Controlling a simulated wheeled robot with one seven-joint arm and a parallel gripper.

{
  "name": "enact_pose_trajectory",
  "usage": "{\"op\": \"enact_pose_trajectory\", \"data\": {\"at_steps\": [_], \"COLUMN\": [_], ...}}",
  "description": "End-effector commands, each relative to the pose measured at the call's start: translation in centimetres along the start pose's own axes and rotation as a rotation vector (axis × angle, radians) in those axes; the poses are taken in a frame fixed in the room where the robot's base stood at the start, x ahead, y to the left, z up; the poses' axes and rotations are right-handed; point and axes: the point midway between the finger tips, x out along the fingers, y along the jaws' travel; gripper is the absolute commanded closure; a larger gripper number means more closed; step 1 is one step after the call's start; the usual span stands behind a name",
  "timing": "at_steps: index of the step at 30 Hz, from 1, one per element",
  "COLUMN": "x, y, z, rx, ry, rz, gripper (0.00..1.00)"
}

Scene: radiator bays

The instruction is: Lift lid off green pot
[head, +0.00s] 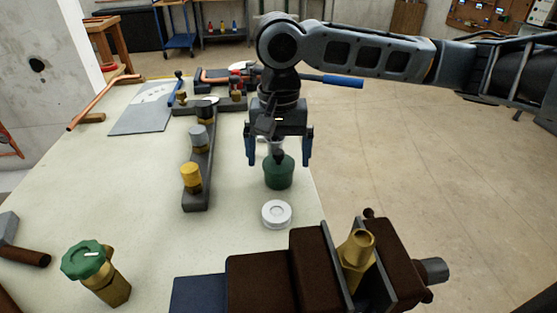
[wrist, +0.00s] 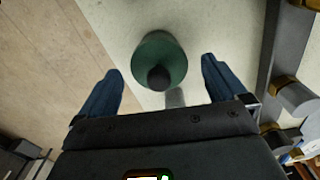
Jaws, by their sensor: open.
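The green pot (head: 278,175) stands upright on the pale bench top near its right edge, with a dark round knob (head: 279,154) on top. The wrist view shows the pot (wrist: 160,52) from above, with the knob (wrist: 158,77) between me and it. I cannot make out a seam between lid and pot. My gripper (head: 279,163) points down over the pot, its blue fingers wide open and empty. In the wrist view my gripper (wrist: 161,68) has one finger on each side of the pot, with gaps visible. The gripper partly hides the pot's top in the head view.
A white ring-shaped piece (head: 277,214) lies just in front of the pot. A dark rail with valve fittings (head: 197,165) lies to the left. A vise holding a brass fitting (head: 357,250) is at front right. A green-capped brass valve (head: 95,272) stands at front left.

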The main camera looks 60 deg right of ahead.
Motion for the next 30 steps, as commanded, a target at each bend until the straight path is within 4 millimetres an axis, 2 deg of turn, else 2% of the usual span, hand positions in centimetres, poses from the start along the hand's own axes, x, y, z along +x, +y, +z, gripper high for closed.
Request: {"op": "enact_pose_trajectory", "data": {"at_steps": [2, 21, 30], "x": [-0.02, -0.06, -0.73], "y": [0.0, -0.01, -0.04], "z": [0.0, 0.01, 0.0], "rx": [0.0, 0.0, -0.001], "ry": [0.0, 0.0, 0.0], "rz": [0.0, 0.0, -0.001], "gripper": [0.01, 0.61, 0.61]}}
